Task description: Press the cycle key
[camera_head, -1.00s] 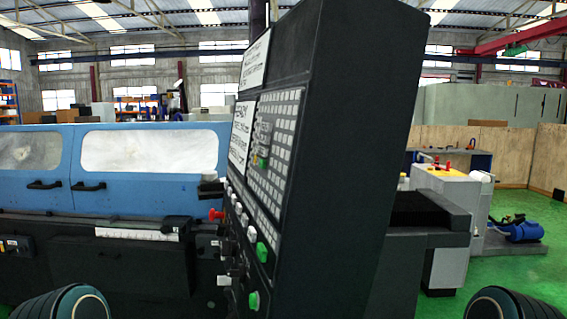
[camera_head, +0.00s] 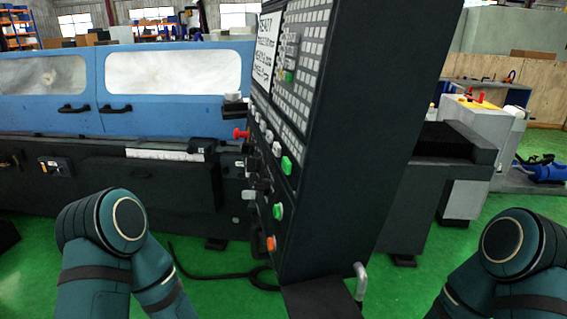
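The grinder's control panel (camera_head: 300,100) stands upright in the middle of the head view, its face turned left and seen at a steep angle. Its face carries a grid of light keys, a green key (camera_head: 289,76) among them, and a row of knobs below. Lower down are a green button (camera_head: 286,165), another green button (camera_head: 278,211) and an orange button (camera_head: 271,243). Key labels are too small to read, so I cannot tell which is the cycle key. Parts of both my arms show at the lower left and lower right; neither gripper is in view.
The blue grinder cover (camera_head: 120,85) with two windows and black handles is behind the panel at the left. A red knob (camera_head: 240,134) sticks out beside the panel's left edge. A grey and yellow machine (camera_head: 478,125) stands at the right.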

